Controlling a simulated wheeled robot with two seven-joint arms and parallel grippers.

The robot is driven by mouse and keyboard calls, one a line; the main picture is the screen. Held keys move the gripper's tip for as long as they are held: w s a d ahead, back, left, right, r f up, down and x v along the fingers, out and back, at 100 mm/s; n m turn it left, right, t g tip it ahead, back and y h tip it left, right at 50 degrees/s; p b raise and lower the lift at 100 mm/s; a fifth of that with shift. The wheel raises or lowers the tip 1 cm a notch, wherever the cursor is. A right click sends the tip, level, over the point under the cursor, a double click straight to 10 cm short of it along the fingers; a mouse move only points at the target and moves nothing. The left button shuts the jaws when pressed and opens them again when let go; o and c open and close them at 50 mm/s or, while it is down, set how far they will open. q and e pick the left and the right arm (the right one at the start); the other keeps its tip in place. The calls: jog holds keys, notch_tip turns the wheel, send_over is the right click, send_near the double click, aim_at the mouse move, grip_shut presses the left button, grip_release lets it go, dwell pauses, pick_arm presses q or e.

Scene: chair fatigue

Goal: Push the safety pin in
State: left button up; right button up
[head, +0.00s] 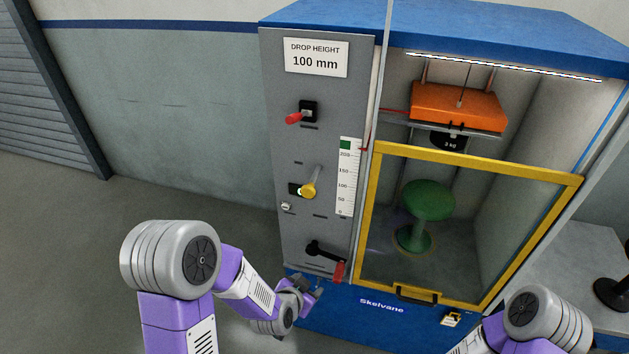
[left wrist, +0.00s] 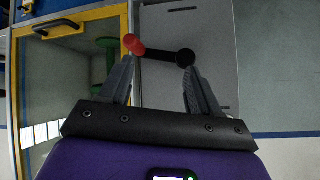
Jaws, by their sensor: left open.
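A red-ended pin (head: 293,118) sticks out to the left from a black block on the upper part of the grey control panel (head: 280,75). A yellow knob (head: 309,188) sits in a slot below it. No readable label shows which is the safety pin. A black crank with a red grip (head: 338,271) is at the panel's bottom; it also shows in the left wrist view (left wrist: 160,53). My left gripper (head: 317,289) is open and empty, just below the crank. In the left wrist view the fingers point toward the crank. My right gripper is out of the frame.
Right of the panel, a yellow-framed clear door (head: 472,158) covers the chamber's lower part. Behind it stands a green stool (head: 427,200), under an orange weight block (head: 458,107). A height scale (head: 346,178) runs beside the knob. The floor to the left is clear.

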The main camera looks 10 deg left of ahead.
pick_arm(q)
jog(key=w+r+m+t, duration=0.2)
jog(key=r, duration=0.6)
jog(key=w+r+m+t, duration=0.1)
jog(key=w+r+t, duration=0.15)
jog(key=r, duration=0.45)
jog(key=m+t+y+p, duration=0.1)
jog(key=t, duration=0.3)
send_near(308, 193)
jog(key=shift+g, duration=0.25)
jog(key=w, duration=0.4)
jog(key=shift+w+d+f, duration=0.2)
jog(key=shift+m, duration=0.3)
jog(key=w, duration=0.6)
jog(key=shift+w+r, duration=0.1)
jog(key=shift+r, duration=0.25)
jog(key=shift+w, duration=0.7)
jog(key=shift+c, duration=0.4)
grip_shut()
